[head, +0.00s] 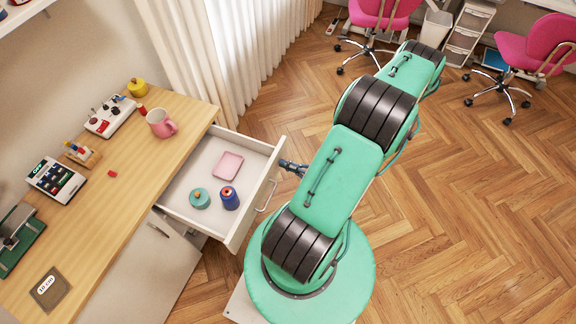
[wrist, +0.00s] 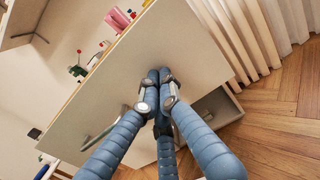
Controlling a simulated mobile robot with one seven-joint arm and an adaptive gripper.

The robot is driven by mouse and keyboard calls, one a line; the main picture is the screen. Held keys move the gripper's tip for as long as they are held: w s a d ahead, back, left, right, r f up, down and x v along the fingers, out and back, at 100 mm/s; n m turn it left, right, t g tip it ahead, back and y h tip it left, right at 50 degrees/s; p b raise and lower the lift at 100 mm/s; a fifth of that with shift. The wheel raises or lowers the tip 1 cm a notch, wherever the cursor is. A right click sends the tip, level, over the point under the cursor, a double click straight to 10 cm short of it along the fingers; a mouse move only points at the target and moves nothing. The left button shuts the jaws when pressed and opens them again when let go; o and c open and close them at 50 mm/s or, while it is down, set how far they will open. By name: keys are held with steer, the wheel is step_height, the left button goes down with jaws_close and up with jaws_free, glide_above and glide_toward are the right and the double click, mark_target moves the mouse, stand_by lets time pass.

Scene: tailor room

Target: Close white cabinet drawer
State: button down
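The white cabinet drawer (head: 259,215) is pulled out from under the wooden worktop in the head view. A pink tray, a teal round container and a blue spool lie inside it. Its pale front panel (wrist: 195,48) fills much of the wrist view, with a metal handle (wrist: 100,135) at the left. My gripper (head: 284,163) is outside the drawer front, near its far end. In the wrist view my gripper (wrist: 159,76) has its blue fingers together, with nothing seen between them. The fingertips are at or very close to the panel; I cannot tell if they touch.
The worktop (head: 135,175) holds a pink mug (head: 160,123), a calculator-like device (head: 54,180) and other small items. A white curtain (head: 245,50) hangs behind the drawer. Pink chairs (head: 545,45) stand far right. The wooden floor on the right is mostly clear.

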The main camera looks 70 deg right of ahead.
steer(key=shift+w, duration=0.1)
stand_by(0.3)
steer(key=w, duration=3.1)
steer(key=shift+w+p, duration=0.3)
steer(key=shift+p, duration=0.1)
steer(key=shift+w, duration=0.25)
steer(key=shift+w+r, duration=0.1)
steer(key=shift+d, duration=0.1)
steer(key=p, duration=0.2)
glide_above(248, 158)
steer(key=shift+w, duration=0.1)
